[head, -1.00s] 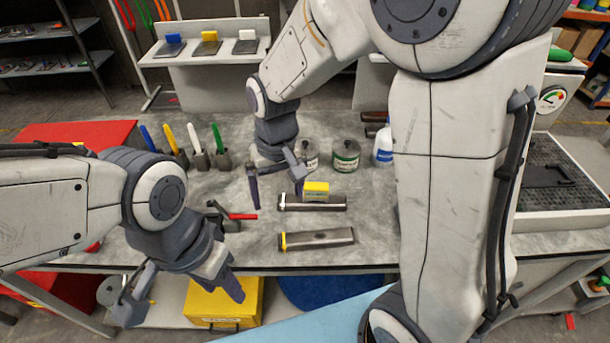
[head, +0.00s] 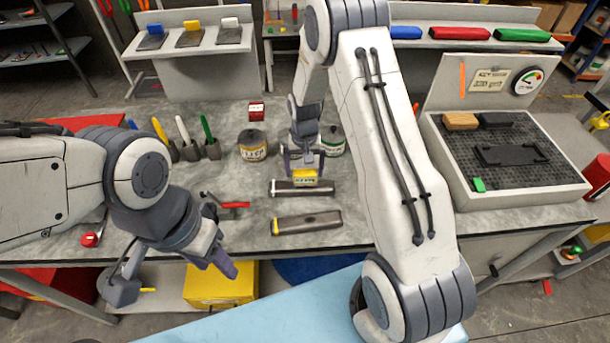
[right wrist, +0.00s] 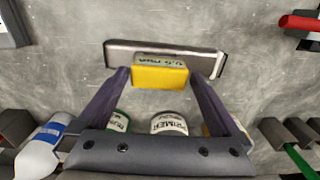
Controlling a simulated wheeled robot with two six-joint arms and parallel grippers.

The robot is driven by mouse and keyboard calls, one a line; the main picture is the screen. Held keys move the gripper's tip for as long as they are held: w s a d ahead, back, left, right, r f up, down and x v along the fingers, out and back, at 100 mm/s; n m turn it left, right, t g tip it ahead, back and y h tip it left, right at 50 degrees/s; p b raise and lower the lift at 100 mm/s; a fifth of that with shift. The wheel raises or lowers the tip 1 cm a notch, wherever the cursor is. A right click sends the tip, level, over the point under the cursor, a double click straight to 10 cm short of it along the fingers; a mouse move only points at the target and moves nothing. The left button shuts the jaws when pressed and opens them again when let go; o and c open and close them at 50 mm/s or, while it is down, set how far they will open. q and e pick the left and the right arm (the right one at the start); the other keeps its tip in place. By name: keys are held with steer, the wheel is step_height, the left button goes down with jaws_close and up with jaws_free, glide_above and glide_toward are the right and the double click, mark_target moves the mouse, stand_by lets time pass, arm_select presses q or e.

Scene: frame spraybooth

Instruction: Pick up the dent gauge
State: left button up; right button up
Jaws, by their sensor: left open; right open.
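The dent gauge, which I take to be the small yellow box (head: 306,175) with a display on top, sits on the far metal bar (head: 288,188) on the grey bench. In the right wrist view the gauge (right wrist: 160,76) shows its yellow side and a grey display. My right gripper (head: 304,172) is open at the gauge, one finger on each side. In the right wrist view the right gripper's (right wrist: 158,76) fingertips flank the gauge, with the box not clamped; contact cannot be told. My left gripper (head: 228,268) is open and empty at the bench's front edge.
A second metal bar (head: 307,222) lies nearer the front edge. A red-handled tool (head: 233,205) lies left of the bars. Cans, including one (head: 252,147), stand behind. A mesh-topped tray (head: 500,185) stands at the right. Bare bench lies around the bars.

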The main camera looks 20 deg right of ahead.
mark_target(305, 172)
step_height(305, 172, down, 3)
steer(key=shift+f+p, duration=0.1)
steer(key=shift+p, duration=0.65)
steer(key=shift+f, duration=0.35)
steer(key=c, duration=1.3)
steer(key=shift+r, duration=0.1)
